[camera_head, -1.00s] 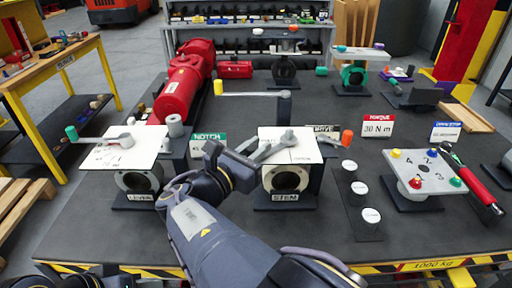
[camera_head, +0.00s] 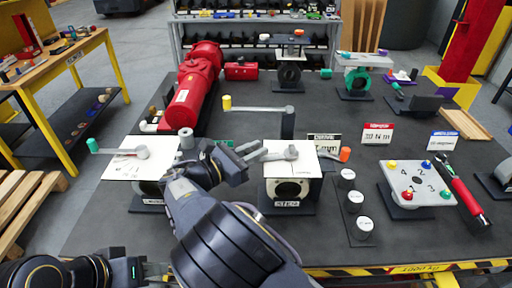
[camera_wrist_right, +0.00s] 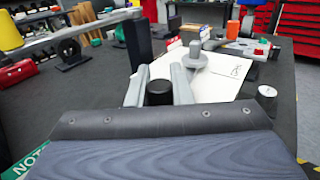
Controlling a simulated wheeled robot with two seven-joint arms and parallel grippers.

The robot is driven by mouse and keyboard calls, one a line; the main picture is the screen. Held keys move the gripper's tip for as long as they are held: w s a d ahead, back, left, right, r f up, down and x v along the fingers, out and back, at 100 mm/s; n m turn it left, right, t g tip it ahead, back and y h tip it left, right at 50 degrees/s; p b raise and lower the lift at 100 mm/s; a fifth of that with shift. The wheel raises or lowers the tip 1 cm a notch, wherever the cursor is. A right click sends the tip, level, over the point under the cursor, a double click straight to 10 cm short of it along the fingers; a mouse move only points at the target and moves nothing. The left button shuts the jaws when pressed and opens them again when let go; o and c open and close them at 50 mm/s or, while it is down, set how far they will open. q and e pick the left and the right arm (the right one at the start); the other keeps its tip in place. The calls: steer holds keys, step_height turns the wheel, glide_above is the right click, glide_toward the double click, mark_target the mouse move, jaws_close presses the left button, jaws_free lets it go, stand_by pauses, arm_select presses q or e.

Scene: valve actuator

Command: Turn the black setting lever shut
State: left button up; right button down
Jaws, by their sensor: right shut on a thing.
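A round black knob (camera_wrist_right: 159,92), which looks like the end of the black setting lever, sits between the fingers of my right gripper (camera_wrist_right: 158,84) in the wrist view. The rest of that lever is hidden by the gripper. In the head view the right gripper (camera_head: 250,152) is shut on it, just left of the white-topped STEM stand (camera_head: 292,160), and the gripper hides the knob there. My left gripper (camera_head: 132,268) is at the bottom left edge, away from the stands; its fingers cannot be made out.
A white-topped stand with a green-tipped lever (camera_head: 118,150) is at the left. A dark post (camera_head: 288,124) carries a grey arm with a yellow handle (camera_head: 227,103) behind the gripper. White-capped cylinders (camera_head: 355,198) and a numbered plate (camera_head: 415,180) are at the right.

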steer(key=shift+w+p, duration=0.4)
steer(key=shift+w, duration=0.25)
steer(key=c, duration=1.3)
jaws_free()
steer(key=b+v, duration=0.1)
steer(key=v, duration=0.7)
steer(key=shift+b, duration=0.35)
steer(key=shift+w+d, duration=0.1)
steer(key=shift+c, duration=0.3)
